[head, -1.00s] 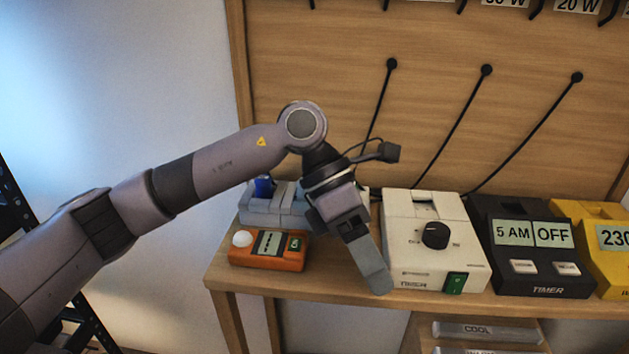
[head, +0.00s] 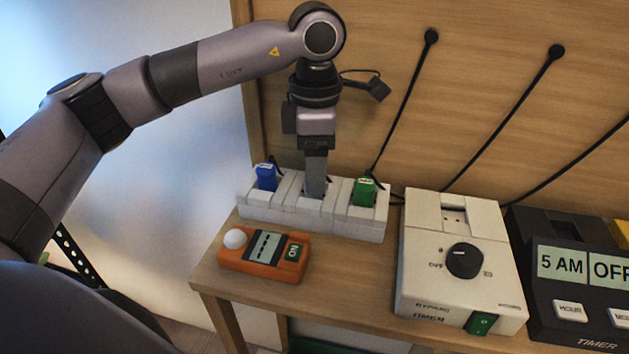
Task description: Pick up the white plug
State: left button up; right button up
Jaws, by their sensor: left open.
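A white power strip (head: 262,212) lies on the bench. A blue plug (head: 266,177) sits in its left part and a green plug (head: 364,191) in its right part. My left gripper (head: 315,192) points straight down over the middle of the strip, between these two plugs. It is open, with its fingers seen edge-on. I cannot make out a white plug; the fingers cover the middle socket. My right gripper is not in view.
An orange meter (head: 262,261) with a white knob stands in front of the strip. A white timer (head: 425,270) with a black dial is to the right, then a black timer (head: 590,285). Black cables (head: 405,100) run down the wooden back panel (head: 480,90).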

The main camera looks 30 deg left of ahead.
pick_arm(q)
jog(key=shift+d+f, duration=0.1)
jog(key=shift+f, duration=0.7)
jog(key=c, duration=1.1)
jog(key=shift+c, duration=0.3)
jog(key=shift+r, duration=0.15)
